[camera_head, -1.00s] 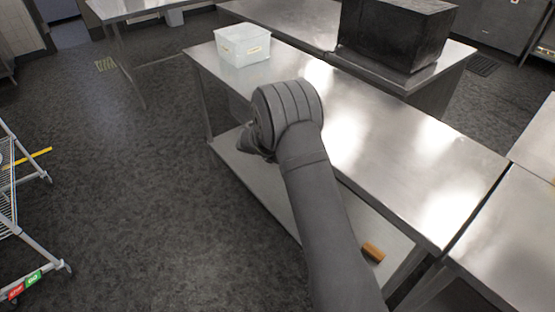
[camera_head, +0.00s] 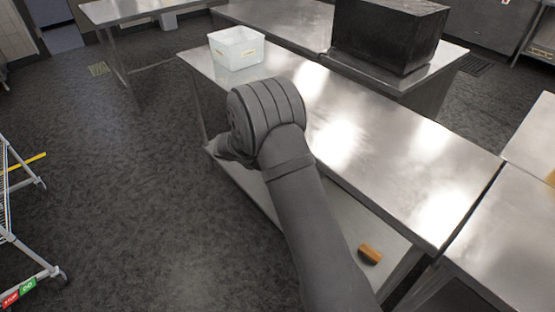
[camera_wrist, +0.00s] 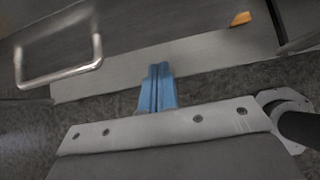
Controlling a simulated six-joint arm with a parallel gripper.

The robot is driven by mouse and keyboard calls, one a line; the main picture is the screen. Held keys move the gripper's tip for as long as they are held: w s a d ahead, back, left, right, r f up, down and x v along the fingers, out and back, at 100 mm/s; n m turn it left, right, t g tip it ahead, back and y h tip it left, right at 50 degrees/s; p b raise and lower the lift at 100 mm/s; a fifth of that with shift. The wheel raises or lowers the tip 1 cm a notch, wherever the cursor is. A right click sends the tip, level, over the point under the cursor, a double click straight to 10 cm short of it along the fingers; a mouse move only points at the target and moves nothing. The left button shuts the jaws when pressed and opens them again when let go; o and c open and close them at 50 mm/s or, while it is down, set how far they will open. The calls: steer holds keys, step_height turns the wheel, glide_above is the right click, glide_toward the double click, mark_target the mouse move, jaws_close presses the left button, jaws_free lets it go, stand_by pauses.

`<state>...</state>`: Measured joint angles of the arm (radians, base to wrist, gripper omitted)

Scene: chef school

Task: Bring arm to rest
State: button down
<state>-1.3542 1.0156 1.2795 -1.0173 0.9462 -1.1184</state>
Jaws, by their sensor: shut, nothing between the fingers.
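My arm rises from the bottom of the head view, with its grey padded joint in front of the steel table (camera_head: 400,165). My gripper (camera_wrist: 160,68) shows in the wrist view as two blue fingers pressed together, with nothing between them. It points toward the table's lower shelf (camera_wrist: 200,55), over the dark floor. In the head view the gripper is hidden behind my arm.
A white plastic tub (camera_head: 237,48) and a large black box (camera_head: 387,36) stand on the steel tables. A small orange-brown block (camera_head: 370,254) lies on the lower shelf. A wire rack (camera_head: 25,215) stands at the left. The floor between rack and table is clear.

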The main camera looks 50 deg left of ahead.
steer(key=v, duration=0.7)
steer(key=shift+s, duration=0.15)
steer(key=w+r+x, duration=0.1)
steer(key=x, duration=1.1)
steer(key=shift+w+r, duration=0.15)
steer(key=shift+w, duration=0.5)
steer(key=s+r, duration=0.5)
steer(key=s, duration=0.3)
steer(key=shift+s, duration=0.25)
